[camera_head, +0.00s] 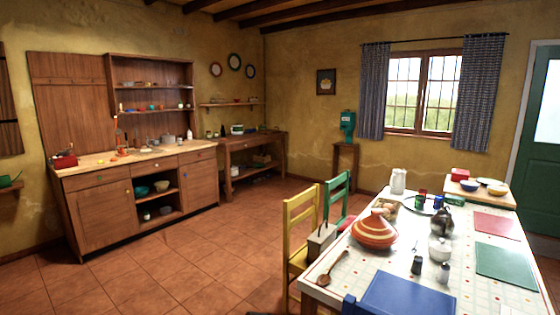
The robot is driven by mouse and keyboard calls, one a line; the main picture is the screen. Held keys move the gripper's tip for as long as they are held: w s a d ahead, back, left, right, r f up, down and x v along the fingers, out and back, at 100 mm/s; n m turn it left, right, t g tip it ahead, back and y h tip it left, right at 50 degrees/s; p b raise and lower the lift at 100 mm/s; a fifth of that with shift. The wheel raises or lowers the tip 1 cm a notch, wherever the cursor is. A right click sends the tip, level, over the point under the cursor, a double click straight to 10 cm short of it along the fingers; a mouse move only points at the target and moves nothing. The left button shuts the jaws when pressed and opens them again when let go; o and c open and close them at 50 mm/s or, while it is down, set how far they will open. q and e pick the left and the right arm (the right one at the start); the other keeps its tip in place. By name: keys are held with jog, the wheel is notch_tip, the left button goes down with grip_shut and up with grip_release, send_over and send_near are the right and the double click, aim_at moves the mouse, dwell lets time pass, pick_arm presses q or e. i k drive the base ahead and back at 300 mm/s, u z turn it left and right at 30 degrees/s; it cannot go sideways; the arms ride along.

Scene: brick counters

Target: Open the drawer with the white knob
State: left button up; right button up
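A wooden counter cabinet (105,212) stands against the left wall with a pale worktop (115,165). Under the worktop is a row of drawers: a left drawer (88,181), a middle drawer (152,167) and a right drawer (197,156). All look closed. The knobs are too small for me to tell which one is white. Neither of my grippers is in view.
A dining table (345,270) with a striped tagine (374,230) and other dishes fills the right foreground. A yellow chair (299,212) and a green chair (338,190) stand at its left. The tiled floor (190,260) before the cabinet is clear.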

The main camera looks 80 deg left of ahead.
aim_at(139, 168)
jog(key=u, duration=3.5)
jog(key=i, duration=6.4)
jog(key=u, duration=1.75)
